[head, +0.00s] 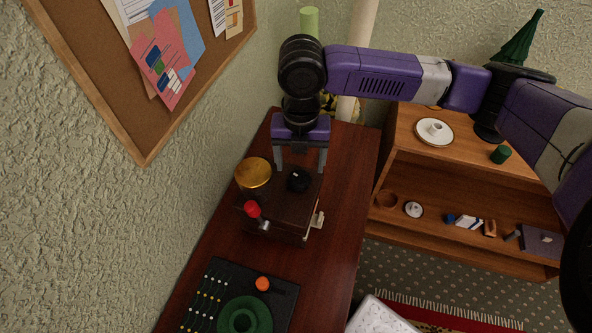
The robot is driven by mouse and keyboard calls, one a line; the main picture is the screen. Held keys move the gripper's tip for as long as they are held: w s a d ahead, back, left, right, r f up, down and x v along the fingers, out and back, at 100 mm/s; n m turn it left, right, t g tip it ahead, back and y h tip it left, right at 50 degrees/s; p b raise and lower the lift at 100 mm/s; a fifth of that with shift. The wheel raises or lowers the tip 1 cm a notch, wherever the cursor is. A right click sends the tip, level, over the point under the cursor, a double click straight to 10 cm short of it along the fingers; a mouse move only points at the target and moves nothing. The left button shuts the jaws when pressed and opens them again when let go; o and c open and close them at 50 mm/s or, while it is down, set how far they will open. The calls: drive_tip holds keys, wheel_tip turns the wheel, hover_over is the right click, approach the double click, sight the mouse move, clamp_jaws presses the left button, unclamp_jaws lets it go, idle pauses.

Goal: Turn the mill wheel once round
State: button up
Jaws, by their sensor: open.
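A dark brown box (282,212) stands on the reddish wooden table. A gold round bowl or cap (253,172), a red knob (252,208) on a metal stem and a black round knob (298,180) are on or at it. A pale lever (315,224) shows at its right side. I cannot tell for certain which part is the mill wheel. My gripper (300,168) points down at the box's far side, open and empty, its two grey fingers either side of the black knob in the picture. Whether they touch it is unclear.
A corkboard (95,75) hangs at left. A wooden shelf unit (400,155) with small items stands right. The table (345,190) is bare right of the box.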

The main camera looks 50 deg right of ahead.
sight(299, 177)
drive_tip(key=shift+f+p, duration=0.35)
drive_tip(key=shift+f, duration=2.4)
drive_tip(key=c, duration=1.4)
drive_tip(key=shift+o, duration=0.2)
drive_tip(key=shift+m, duration=0.4)
drive_tip(key=m+p, duration=0.1)
drive_tip(key=m, duration=0.3)
drive_tip(key=shift+w+r+m, duration=0.1)
drive_tip(key=shift+m, duration=0.3)
drive_tip(key=m+p, duration=0.1)
drive_tip(key=m, duration=0.4)
drive_tip(key=shift+w, duration=0.1)
drive_tip(key=m+p, duration=0.1)
drive_tip(key=m, duration=0.4)
drive_tip(key=shift+m+p, duration=0.35)
drive_tip(key=shift+m, duration=0.05)
drive_tip(key=m+p, duration=0.1)
drive_tip(key=m, duration=0.4)
drive_tip(key=shift+d, duration=0.1)
drive_tip(key=shift+m, duration=0.3)
